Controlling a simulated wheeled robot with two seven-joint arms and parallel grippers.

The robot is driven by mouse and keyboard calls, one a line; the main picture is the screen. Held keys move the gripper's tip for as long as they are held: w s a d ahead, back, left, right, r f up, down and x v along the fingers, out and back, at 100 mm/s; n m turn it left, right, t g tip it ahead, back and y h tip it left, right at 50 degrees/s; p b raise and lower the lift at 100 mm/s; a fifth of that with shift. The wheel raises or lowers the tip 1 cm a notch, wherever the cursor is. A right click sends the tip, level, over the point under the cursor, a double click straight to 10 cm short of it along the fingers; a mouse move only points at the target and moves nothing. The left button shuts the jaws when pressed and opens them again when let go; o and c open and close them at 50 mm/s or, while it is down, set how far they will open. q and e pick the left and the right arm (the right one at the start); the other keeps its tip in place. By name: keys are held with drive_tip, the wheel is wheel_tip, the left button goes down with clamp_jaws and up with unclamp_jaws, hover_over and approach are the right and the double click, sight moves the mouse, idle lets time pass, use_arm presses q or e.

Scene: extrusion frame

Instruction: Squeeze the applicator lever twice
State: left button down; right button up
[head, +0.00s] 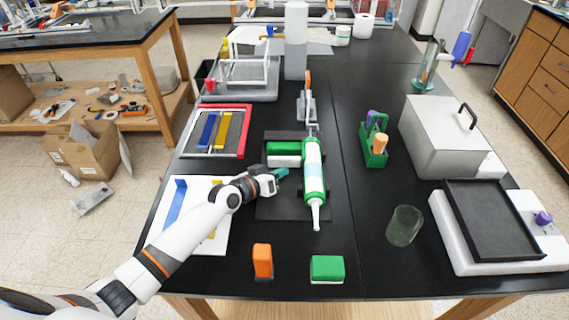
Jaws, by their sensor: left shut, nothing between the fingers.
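The applicator (315,172) lies on the black table in the head view. It has a green and white tube with its white nozzle toward me. Its grey handle and an orange part, perhaps the lever (308,82), are at the far end. My left gripper (282,173) is shut and empty, just left of the tube and well short of the handle. Whether its teal fingertips touch the tube or the dark mat (293,208) cannot be told. My right gripper is not in view.
A green and white block (284,148) lies just beyond my left gripper. An orange block (262,260) and a green block (327,268) stand near the front edge. A glass (404,226), a green caddy (374,145) and a grey box (445,135) are on the right.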

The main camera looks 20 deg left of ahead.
sight(283, 163)
use_arm(q)
drive_tip(key=shift+w, duration=0.1)
drive_tip(key=shift+w+a+b, duration=0.1)
drive_tip(key=shift+w+b, duration=0.15)
drive_tip(key=shift+b, duration=0.15)
drive_tip(key=shift+w, duration=0.1)
drive_tip(key=shift+w+a+r+b, duration=0.1)
drive_tip(key=shift+w+a+b, duration=0.1)
drive_tip(key=shift+w+b, duration=0.3)
drive_tip(key=shift+w+a+r+b, duration=0.1)
drive_tip(key=shift+w+a+b, duration=0.05)
drive_tip(key=shift+w+b, duration=0.35)
idle(1.2)
drive_tip(key=shift+s, duration=0.1)
drive_tip(key=shift+s+d+p, duration=0.25)
drive_tip(key=shift+s+p, duration=0.4)
drive_tip(key=shift+p, duration=0.15)
drive_tip(key=shift+s+d+p, duration=0.15)
drive_tip(key=shift+s+p, duration=0.2)
drive_tip(key=shift+s, duration=0.1)
drive_tip(key=shift+s+f, duration=0.15)
drive_tip(key=shift+s, duration=0.05)
